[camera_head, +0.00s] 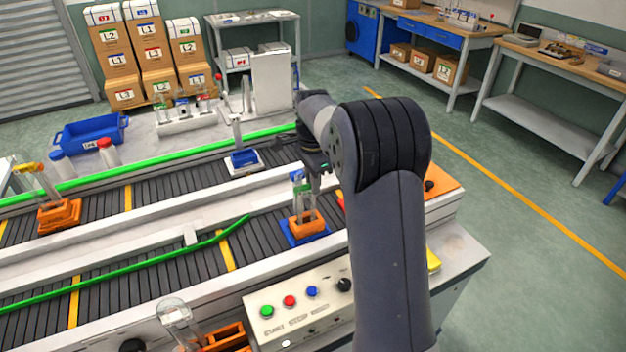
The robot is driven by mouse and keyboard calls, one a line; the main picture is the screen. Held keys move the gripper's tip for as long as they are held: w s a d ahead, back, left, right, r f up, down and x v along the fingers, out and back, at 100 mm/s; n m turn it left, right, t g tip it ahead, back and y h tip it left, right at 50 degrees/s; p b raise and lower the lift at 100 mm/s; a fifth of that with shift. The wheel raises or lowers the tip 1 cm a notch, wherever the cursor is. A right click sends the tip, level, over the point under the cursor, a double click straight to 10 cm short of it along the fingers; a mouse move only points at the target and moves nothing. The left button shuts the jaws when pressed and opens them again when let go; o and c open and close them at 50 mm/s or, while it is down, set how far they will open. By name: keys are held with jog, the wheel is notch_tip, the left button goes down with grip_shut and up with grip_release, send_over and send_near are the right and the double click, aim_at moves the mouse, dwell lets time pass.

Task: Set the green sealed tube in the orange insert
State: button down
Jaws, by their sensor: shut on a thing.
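An orange insert (307,223) sits on a blue base on the near conveyor, just left of my arm. A clear tube with a green and blue upper part (299,187) stands nearly upright over this insert. Its lower end reaches the top of the insert; I cannot tell whether it is inside the opening or how deep. My gripper (306,179) is at the tube's upper part and shut on it. My wrist and arm hide part of the fingers and the area to the right.
A second orange insert (59,214) holds a tube on the far conveyor. A blue insert (243,158) stands there too. A control panel (300,305) with buttons is in front. A glass vessel (176,312) stands at bottom left. A green rail (150,262) runs along the near conveyor.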

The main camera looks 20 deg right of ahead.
jog(key=shift+f+b, duration=0.3)
jog(key=shift+f, duration=0.4)
dwell(0.3)
jog(key=c, duration=1.2)
grip_release()
jog(key=shift+c, duration=0.2)
notch_tip(320, 180, up, 11)
jog(key=shift+f+b, duration=0.1)
jog(key=shift+b, duration=0.2)
notch_tip(320, 180, up, 9)
jog(key=p, duration=0.8)
